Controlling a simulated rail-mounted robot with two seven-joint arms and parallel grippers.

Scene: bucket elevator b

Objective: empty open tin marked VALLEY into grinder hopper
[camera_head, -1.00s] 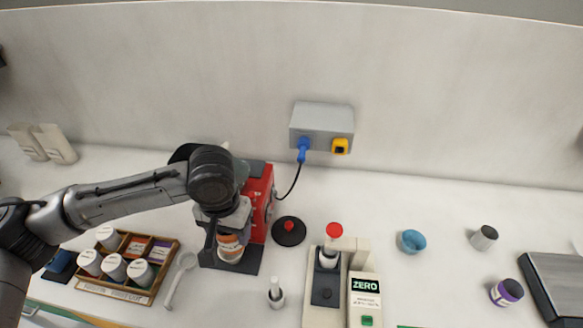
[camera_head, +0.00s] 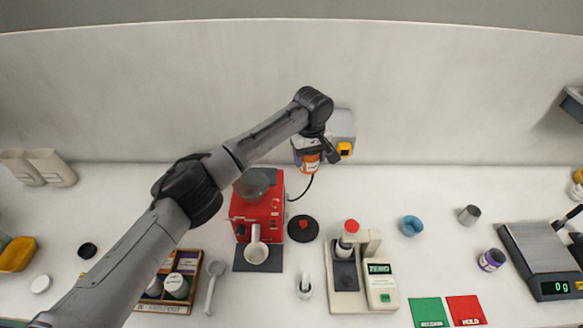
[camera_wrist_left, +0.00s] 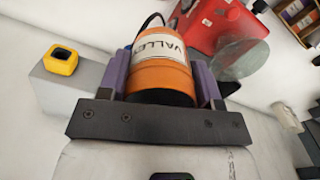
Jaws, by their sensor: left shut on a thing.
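My left gripper (camera_head: 307,158) is shut on an orange tin with a white label (camera_head: 309,168), held up off the bench, behind and to the right of the grinder in the picture. In the left wrist view the tin (camera_wrist_left: 160,78) sits between both fingers, and its label reads VALLEY upside down. Its mouth and contents are hidden. The red grinder (camera_head: 258,212) stands on the bench with a grey see-through hopper (camera_head: 253,183) on top. The hopper also shows in the wrist view (camera_wrist_left: 240,60), right of the tin and apart from it. My right gripper is out of view.
A grey wall socket box (camera_head: 342,125) is close behind the gripper. A white cup (camera_head: 256,252) is at the grinder's front. A black lid with red knob (camera_head: 303,228) lies right of the grinder. A wooden tray of tins (camera_head: 187,262) is partly hidden by my arm.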

